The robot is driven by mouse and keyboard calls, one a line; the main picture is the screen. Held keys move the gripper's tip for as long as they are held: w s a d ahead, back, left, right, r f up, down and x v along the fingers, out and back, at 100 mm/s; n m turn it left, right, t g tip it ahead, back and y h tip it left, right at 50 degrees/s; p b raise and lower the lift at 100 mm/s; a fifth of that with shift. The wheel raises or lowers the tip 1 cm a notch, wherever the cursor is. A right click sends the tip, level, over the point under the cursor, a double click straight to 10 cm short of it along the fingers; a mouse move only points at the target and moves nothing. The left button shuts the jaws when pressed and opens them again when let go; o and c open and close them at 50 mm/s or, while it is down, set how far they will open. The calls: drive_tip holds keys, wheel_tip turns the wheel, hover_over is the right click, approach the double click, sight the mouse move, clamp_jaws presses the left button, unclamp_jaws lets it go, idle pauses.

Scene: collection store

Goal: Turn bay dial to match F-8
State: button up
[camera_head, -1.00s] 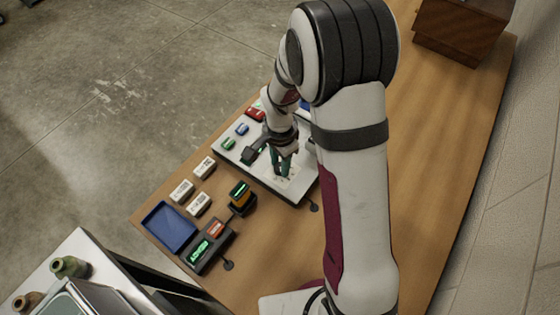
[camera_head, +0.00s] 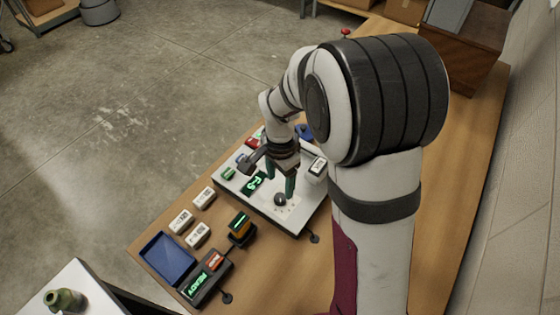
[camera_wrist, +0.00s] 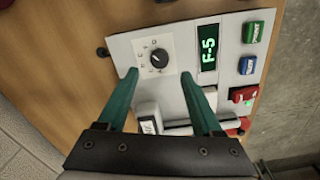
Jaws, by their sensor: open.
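The bay dial, a round black knob (camera_head: 280,199) with a pale pointer, sits on a white marked plate on the grey panel (camera_head: 307,214). In the wrist view the dial (camera_wrist: 159,59) lies between and just beyond my fingertips, and they do not touch it. A dark display (camera_wrist: 208,48) beside it reads F-5 in green; it also shows in the head view (camera_head: 253,183). My gripper (camera_head: 281,182) is open and empty above the panel, its green fingers pointing down at the dial plate. In the wrist view my gripper (camera_wrist: 160,76) shows both fingers spread apart.
Green (camera_wrist: 253,31) and blue (camera_wrist: 247,65) buttons and a red switch (camera_wrist: 243,94) sit beside the display. A blue tray (camera_head: 166,258), white labelled blocks (camera_head: 181,221), a green READY display (camera_head: 198,285) and an orange-black device (camera_head: 241,226) stand nearby on the wooden table.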

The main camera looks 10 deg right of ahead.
sight(280, 197)
wheel_tip(280, 197, up, 10)
drive_tip(key=shift+f, duration=0.2)
drive_tip(key=s+r+n+y, duration=0.1)
drive_tip(key=s+n, duration=0.5)
drive_tip(key=s, duration=1.6)
drive_tip(key=shift+s+r+n+y, duration=0.25)
drive_tip(key=shift+s+n+y, duration=0.05)
drive_tip(key=shift+y, duration=0.1)
